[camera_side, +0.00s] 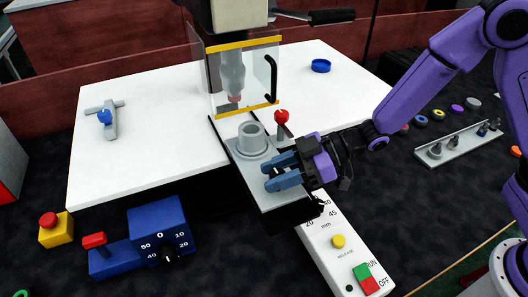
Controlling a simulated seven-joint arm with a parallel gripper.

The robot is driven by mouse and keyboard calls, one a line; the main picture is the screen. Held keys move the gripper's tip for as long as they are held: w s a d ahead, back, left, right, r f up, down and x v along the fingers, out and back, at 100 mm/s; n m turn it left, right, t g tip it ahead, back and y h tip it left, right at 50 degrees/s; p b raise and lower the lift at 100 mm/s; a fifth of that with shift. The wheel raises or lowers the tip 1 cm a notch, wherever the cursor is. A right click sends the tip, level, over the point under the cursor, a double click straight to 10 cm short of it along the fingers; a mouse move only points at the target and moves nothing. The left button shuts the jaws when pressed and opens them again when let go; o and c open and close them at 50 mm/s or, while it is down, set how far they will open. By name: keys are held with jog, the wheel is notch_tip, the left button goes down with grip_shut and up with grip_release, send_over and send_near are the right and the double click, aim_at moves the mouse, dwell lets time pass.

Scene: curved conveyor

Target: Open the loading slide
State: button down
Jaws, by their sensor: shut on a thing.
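The loading slide (243,160) is a long grey plate in a dark frame, running from under the press toward the front right. A grey round holder (252,140) stands on it, in front of the guard. My gripper (274,178), with blue fingers on a purple arm, is low over the front part of the slide. It is shut on a small part of the slide there, mostly hidden between the fingers. The clear press guard (262,75), with yellow edges and a black handle, stands behind the holder, with the press's ram (232,75) inside.
A red-knobbed lever (281,117) stands close behind my gripper. A white control panel (345,250) with coloured buttons lies in front. A blue dial box (160,232) and red stop button (48,219) are at lower left. The white table (150,150) is mostly clear; a parts tray (460,143) lies right.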

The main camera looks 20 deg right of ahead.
jog(key=s, duration=1)
jog(key=shift+s, duration=0.35)
jog(key=c, duration=0.8)
grip_release()
jog(key=shift+o, duration=0.2)
jog(key=shift+d, duration=0.15)
jog(key=v, duration=1.1)
jog(key=shift+d+r, duration=0.25)
jog(key=shift+d, duration=0.05)
jog(key=s+d+m+g+h, duration=0.1)
jog(key=s+d+h, duration=0.3)
jog(key=d+h, duration=0.2)
jog(key=s+d+m+g+h, duration=0.1)
jog(key=s+d+h, duration=0.4)
jog(key=d, duration=0.6)
jog(key=shift+g+h, duration=0.7)
jog(key=shift+h, duration=0.2)
